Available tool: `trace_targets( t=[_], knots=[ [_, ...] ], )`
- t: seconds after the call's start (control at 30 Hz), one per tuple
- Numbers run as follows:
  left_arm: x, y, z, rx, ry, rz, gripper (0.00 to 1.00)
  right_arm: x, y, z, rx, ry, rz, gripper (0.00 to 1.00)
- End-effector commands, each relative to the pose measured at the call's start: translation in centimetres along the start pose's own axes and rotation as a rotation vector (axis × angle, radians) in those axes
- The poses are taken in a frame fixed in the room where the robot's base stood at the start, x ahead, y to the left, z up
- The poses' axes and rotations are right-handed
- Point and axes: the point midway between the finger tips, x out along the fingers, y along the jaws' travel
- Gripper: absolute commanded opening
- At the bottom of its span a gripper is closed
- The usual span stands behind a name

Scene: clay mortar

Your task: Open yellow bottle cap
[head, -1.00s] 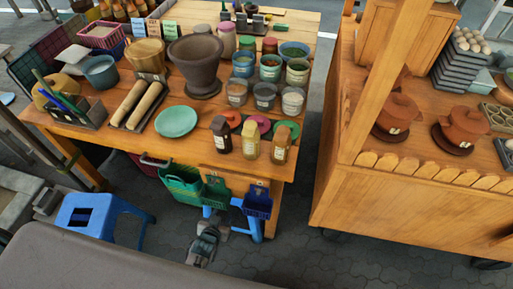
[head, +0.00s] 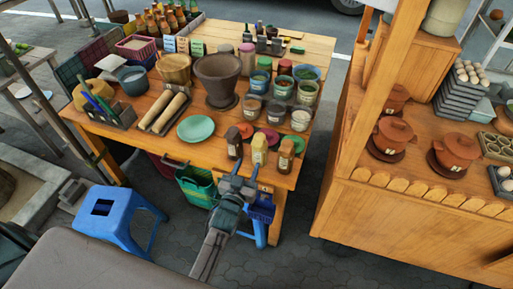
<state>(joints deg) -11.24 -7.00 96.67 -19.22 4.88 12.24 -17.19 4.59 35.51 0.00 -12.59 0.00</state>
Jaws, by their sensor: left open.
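The yellow bottle (head: 259,152) stands upright near the front right corner of the wooden table, its yellowish cap on top. It is between a dark brown bottle (head: 234,144) on its left and a lighter brown bottle (head: 286,157) on its right. My left gripper (head: 239,183) is open and empty at the table's front edge, in front of and below the bottles, apart from the yellow bottle. My right gripper is out of view.
Round lids (head: 270,138) and a green plate (head: 196,130) lie behind and left of the bottles. A dark clay mortar (head: 219,80) and several jars stand farther back. A blue stool (head: 115,217) is front left. A wooden cart (head: 400,215) stands right, across a gap.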

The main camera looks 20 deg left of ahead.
Motion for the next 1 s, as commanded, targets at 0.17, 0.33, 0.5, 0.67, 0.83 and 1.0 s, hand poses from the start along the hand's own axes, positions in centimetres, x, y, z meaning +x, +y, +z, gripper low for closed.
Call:
trace_targets(
  t=[0.17, 0.33, 0.5, 0.67, 0.83, 1.0],
  knots=[
    [3.6, 0.0, 0.1, -0.001, 0.002, 0.0, 0.44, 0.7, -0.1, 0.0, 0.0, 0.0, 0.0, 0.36],
    [6.6, 0.0, 0.3, -0.001, 0.001, 0.0, 0.44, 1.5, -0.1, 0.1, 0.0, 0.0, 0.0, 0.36],
    [8.6, 0.0, 0.3, -0.001, 0.0, 0.0, 0.44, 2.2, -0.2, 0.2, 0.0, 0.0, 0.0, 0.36],
    [9.2, 0.0, 0.2, -0.001, -0.003, 0.0, 0.44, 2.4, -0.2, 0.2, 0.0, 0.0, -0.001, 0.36],
    [9.2, 0.0, 0.1, -0.001, -0.003, 0.0, 0.44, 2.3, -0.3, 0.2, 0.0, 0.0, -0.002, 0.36],
    [9.2, 0.0, 0.1, -0.001, -0.003, 0.0, 0.22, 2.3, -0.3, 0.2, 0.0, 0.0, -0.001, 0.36]
  ],
)
